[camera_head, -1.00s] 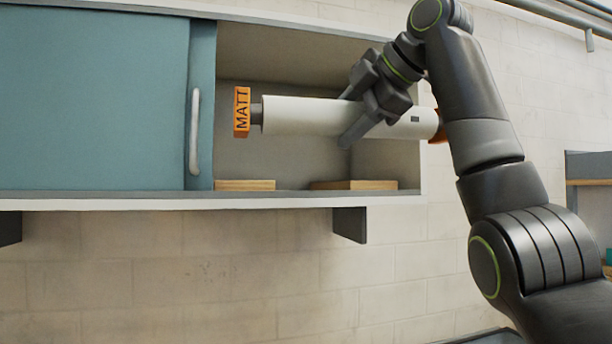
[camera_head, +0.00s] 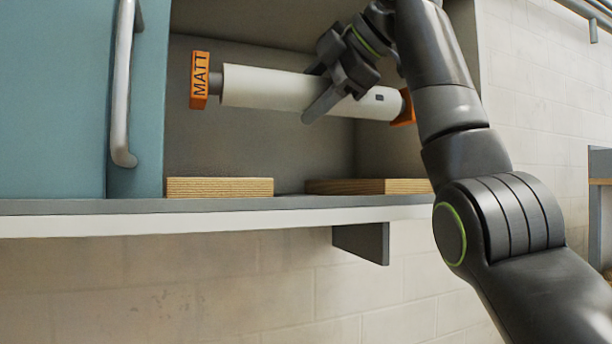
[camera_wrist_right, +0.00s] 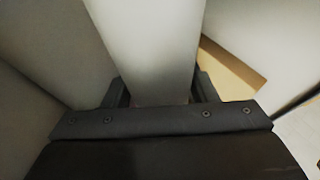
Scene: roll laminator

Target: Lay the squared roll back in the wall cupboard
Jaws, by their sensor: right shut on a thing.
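The squared roll is a white roll (camera_head: 270,88) with square orange end caps, the left one marked MATT (camera_head: 199,80). My right gripper (camera_head: 318,92) is shut on it right of its middle. The roll hangs in front of or in the mouth of the open wall cupboard (camera_head: 250,206), above its floor, tilted slightly down to the right. In the right wrist view the white roll (camera_wrist_right: 150,50) runs between the two fingers. The right cap (camera_head: 405,108) is partly hidden behind my arm. My left gripper is out of view.
Two wooden blocks, left (camera_head: 220,187) and right (camera_head: 368,186), lie on the cupboard floor with a gap between. A shelf bracket (camera_head: 364,241) is below.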

